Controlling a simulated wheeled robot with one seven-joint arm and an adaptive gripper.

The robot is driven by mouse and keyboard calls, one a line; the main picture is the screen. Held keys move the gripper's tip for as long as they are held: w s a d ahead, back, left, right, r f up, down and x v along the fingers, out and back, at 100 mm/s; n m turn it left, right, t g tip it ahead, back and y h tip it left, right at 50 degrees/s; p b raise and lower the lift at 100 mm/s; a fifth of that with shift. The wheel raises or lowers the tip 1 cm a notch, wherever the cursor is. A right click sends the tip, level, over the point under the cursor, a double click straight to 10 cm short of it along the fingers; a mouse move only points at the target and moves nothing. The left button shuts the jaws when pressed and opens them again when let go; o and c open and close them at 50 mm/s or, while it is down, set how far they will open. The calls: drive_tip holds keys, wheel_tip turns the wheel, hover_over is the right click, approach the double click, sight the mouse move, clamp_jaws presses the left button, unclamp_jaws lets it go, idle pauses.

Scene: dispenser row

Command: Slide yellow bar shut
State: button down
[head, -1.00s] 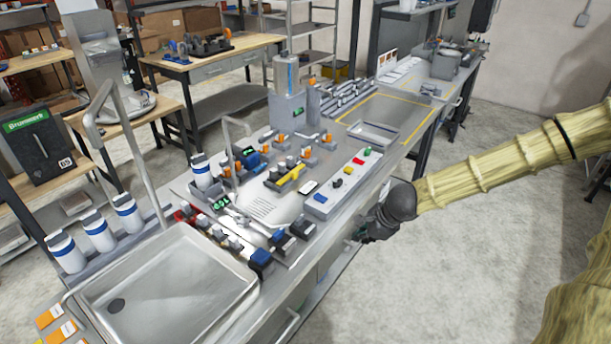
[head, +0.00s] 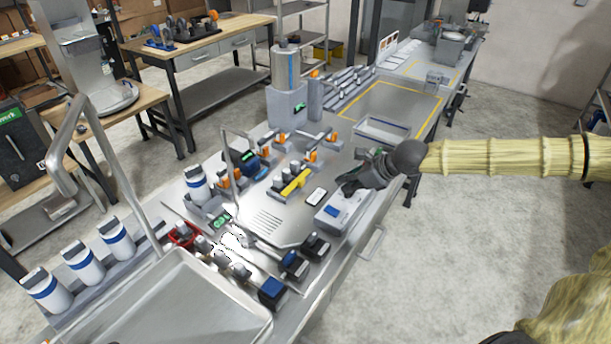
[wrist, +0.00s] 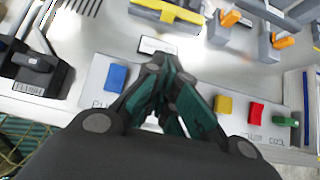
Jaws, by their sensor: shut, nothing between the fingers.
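The yellow bar (head: 296,183) lies on a grey fixture on the metal bench top in the head view. It also shows at the top of the wrist view (wrist: 168,11), partly cut by the frame edge. My gripper (head: 352,188) is above the button panel (head: 334,218) near the bench's front edge, to the right of the yellow bar and apart from it. In the wrist view my gripper (wrist: 158,68) is shut and empty, its fingertips below the bar and near a white label plate (wrist: 157,46).
The panel carries a blue button (wrist: 116,77), a yellow button (wrist: 224,105), a red button (wrist: 256,113) and a green switch (wrist: 285,122). Orange-tipped fixtures (wrist: 284,41) stand right of the bar. A black-and-grey block (wrist: 33,62) is at left. A sink (head: 175,305) lies at front left.

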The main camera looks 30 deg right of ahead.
sight(298, 181)
drive_tip(key=shift+s+r, duration=0.1)
drive_tip(key=shift+r, duration=0.15)
drive_tip(key=shift+b+x, duration=0.45)
drive_tip(key=shift+x, duration=0.45)
drive_tip(key=shift+w+a+f, duration=0.2)
drive_tip(key=shift+w+f, duration=0.15)
drive_tip(key=shift+b+x, duration=1.15)
drive_tip(key=shift+x, duration=2.4)
drive_tip(key=shift+w+a+p, duration=0.1)
drive_tip(key=shift+w+a, duration=0.25)
drive_tip(key=shift+w, duration=0.25)
drive_tip(key=shift+w+a+p, duration=0.1)
drive_tip(key=shift+w+a, duration=0.2)
drive_tip(key=shift+w, duration=0.3)
drive_tip(key=shift+w+a+p, duration=0.1)
drive_tip(key=shift+w+a, duration=0.25)
drive_tip(key=shift+w, duration=0.3)
